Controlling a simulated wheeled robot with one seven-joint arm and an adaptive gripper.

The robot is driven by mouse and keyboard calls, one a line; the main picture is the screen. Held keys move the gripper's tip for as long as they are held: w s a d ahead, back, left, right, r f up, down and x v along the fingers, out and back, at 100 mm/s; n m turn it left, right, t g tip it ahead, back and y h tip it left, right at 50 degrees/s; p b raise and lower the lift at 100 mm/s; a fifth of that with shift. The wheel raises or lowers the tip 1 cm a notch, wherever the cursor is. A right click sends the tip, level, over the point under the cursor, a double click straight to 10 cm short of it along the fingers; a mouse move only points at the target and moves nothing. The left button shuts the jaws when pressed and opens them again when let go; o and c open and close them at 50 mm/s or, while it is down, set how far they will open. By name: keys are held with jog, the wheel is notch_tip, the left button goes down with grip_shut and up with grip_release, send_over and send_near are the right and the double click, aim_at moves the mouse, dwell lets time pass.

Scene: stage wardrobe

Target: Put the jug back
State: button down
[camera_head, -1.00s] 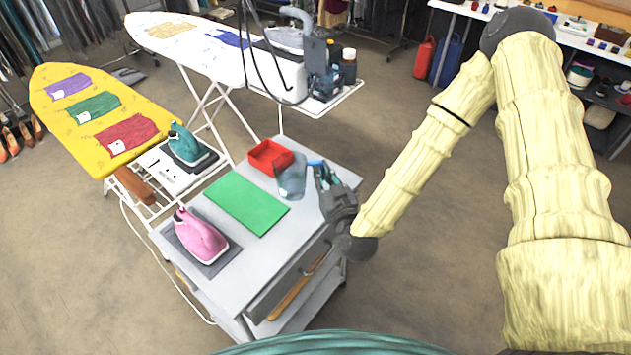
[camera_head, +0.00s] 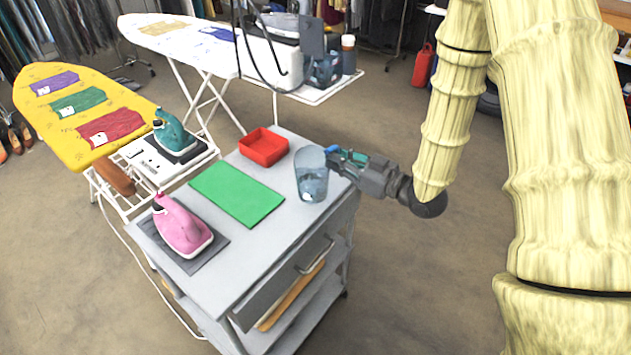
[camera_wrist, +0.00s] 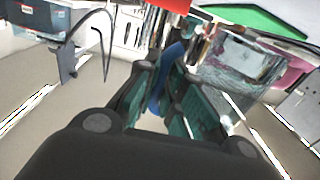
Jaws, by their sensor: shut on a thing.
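The jug (camera_head: 311,176) is a clear bluish vessel with some water in it. It is upright at the right edge of the grey trolley top (camera_head: 265,240), right of the green mat and in front of the red tray. My gripper (camera_head: 345,160) comes in from the right and is shut on the jug's blue handle. In the wrist view the handle (camera_wrist: 170,70) lies between the fingers, and the jug's clear body (camera_wrist: 238,65) shows beyond them. I cannot tell whether the jug's base touches the trolley top.
A green mat (camera_head: 237,193), a red tray (camera_head: 263,148) and a pink iron (camera_head: 181,228) on a grey pad share the trolley. A teal iron (camera_head: 173,133) stands by the yellow ironing board (camera_head: 60,130). A white ironing board (camera_head: 190,45) stands behind.

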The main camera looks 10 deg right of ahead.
jog(key=shift+w+d+f+n+g+y+b, duration=0.35)
jog(key=shift+w+d+f+b, duration=0.25)
jog(key=shift+w, duration=1.75)
jog(key=shift+w+d+f+n+g+y+b, duration=0.35)
jog(key=shift+w+f+b, duration=0.4)
jog(key=shift+w, duration=1.6)
jog(key=shift+w+d+f+n+g+y+b, duration=0.3)
jog(key=shift+w+d+f+g+y+b, duration=0.25)
jog(key=shift+w, duration=1.8)
jog(key=shift+a+f, duration=0.1)
jog(key=shift+f, duration=0.1)
jog(key=c, duration=1.5)
grip_release()
jog(key=v, duration=1.2)
jog(key=shift+s+r+b, duration=0.15)
jog(key=shift+b, duration=0.2)
